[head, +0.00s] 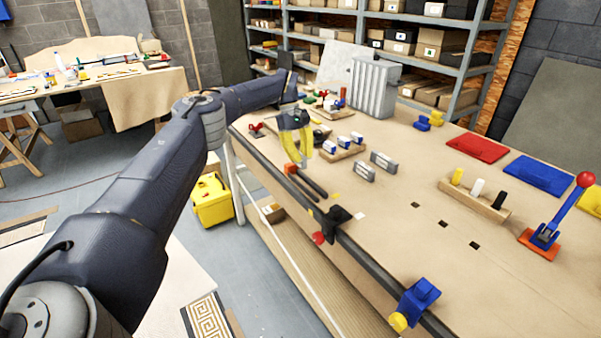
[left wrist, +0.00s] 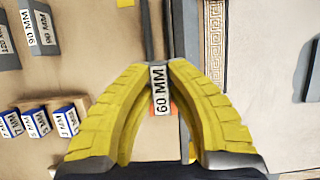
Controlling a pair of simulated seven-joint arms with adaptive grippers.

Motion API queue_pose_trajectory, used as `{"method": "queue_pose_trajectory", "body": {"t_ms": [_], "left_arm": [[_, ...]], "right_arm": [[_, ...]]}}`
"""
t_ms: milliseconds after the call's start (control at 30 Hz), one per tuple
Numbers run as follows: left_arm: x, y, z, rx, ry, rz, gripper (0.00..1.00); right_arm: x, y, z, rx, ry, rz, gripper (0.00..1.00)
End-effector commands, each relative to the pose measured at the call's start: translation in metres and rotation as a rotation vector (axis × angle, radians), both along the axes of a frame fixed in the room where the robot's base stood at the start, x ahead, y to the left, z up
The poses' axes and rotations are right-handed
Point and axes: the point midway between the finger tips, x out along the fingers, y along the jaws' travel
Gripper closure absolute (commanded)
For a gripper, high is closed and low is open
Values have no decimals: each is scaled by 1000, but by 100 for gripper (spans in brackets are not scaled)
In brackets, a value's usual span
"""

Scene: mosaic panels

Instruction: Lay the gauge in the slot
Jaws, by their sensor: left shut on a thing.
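My left gripper (head: 304,154) is above the near left edge of the workbench, its yellow fingers pointing down. In the left wrist view its fingertips (left wrist: 170,68) are closed on a small gauge (left wrist: 159,90) with a white label reading 60 MM. The gauge is hard to make out in the head view. Two grey labelled blocks (head: 383,163) lie on the bench right of the gripper; one reads 90 MM in the wrist view (left wrist: 38,28). Small dark rectangles (head: 443,224) mark the bench top; I cannot tell which thing is the slot. My right gripper is out of view.
A wooden rack (head: 330,155) with blue-and-white gauges stands beside the gripper. Dark bars (head: 307,184) and an orange piece lie under it at the edge. A black clamp (head: 338,220), a peg rack (head: 470,203) and a red-knobbed lever (head: 563,212) stand further right. The middle bench is mostly clear.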

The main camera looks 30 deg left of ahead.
Motion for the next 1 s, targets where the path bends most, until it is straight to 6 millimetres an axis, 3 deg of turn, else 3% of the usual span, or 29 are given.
{"method": "queue_pose_trajectory", "body": {"t_ms": [433,700,1000], "left_arm": [[0,0,-26,0,0,1,100],[0,0,-58,0,2,1,100],[0,0,-61,0,-1,0,100]], "right_arm": [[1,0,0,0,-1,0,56],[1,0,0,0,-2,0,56],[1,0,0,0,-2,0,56]]}}
